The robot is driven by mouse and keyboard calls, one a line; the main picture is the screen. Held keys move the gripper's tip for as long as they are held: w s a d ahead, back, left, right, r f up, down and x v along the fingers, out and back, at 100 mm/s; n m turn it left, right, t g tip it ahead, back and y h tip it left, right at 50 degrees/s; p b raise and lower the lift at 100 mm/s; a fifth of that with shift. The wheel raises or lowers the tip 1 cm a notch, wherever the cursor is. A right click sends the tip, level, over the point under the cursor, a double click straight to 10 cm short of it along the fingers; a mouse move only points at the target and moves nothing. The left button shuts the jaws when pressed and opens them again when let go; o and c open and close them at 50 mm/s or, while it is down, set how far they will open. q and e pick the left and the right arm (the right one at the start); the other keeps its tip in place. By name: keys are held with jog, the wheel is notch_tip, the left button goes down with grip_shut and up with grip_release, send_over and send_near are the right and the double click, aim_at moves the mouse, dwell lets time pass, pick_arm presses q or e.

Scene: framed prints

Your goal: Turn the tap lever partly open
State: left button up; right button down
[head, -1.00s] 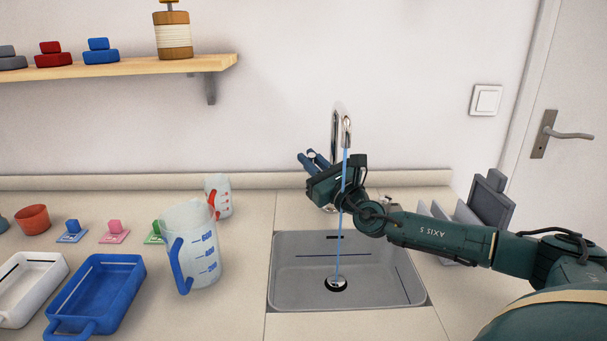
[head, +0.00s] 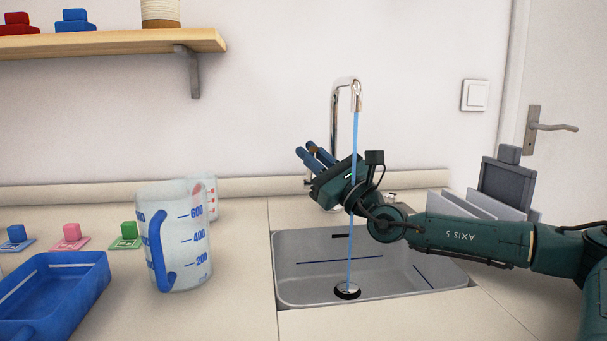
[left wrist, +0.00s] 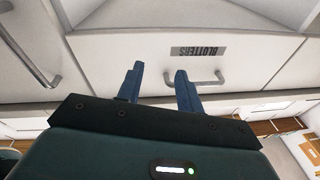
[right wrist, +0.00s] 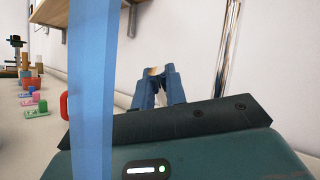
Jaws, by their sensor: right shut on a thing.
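The chrome tap (head: 346,92) stands behind the sink, and a blue stream of water (head: 354,140) runs from its spout to the drain. My right gripper (head: 309,150) is just left of the tap post. Its blue fingers are shut on a small piece that I take to be the tap lever (right wrist: 153,72); only its tip shows between the fingertips in the right wrist view. The rest of the lever is hidden by my gripper. My left gripper (left wrist: 158,76) is open and empty in the left wrist view, facing a white drawer front.
The steel sink (head: 290,285) lies below my right arm. A clear measuring jug (head: 185,250) with a blue handle stands left of it, a smaller jug (head: 210,187) behind. A blue tray (head: 60,285) is at lower left. A grey rack (head: 507,180) stands right. A drawer handle (left wrist: 200,84) is near my left gripper.

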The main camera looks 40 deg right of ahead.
pick_arm(q)
jog(key=shift+w+b, duration=0.45)
jog(key=shift+b, duration=0.1)
pick_arm(e)
jog(key=shift+s+f, duration=0.1)
jog(key=c, duration=1.8)
grip_release()
pick_arm(q)
jog(key=shift+r, duration=0.1)
pick_arm(e)
jog(key=shift+r, duration=0.35)
notch_tip(320, 180, up, 4)
jog(key=shift+r+p, duration=0.25)
jog(key=shift+p, duration=0.75)
notch_tip(320, 180, up, 4)
jog(key=shift+r+p, duration=0.1)
jog(key=shift+p, duration=0.8)
pick_arm(q)
jog(key=shift+a+g+y, duration=0.4)
jog(key=shift+a+y, duration=0.1)
pick_arm(e)
jog(key=shift+r, duration=0.4)
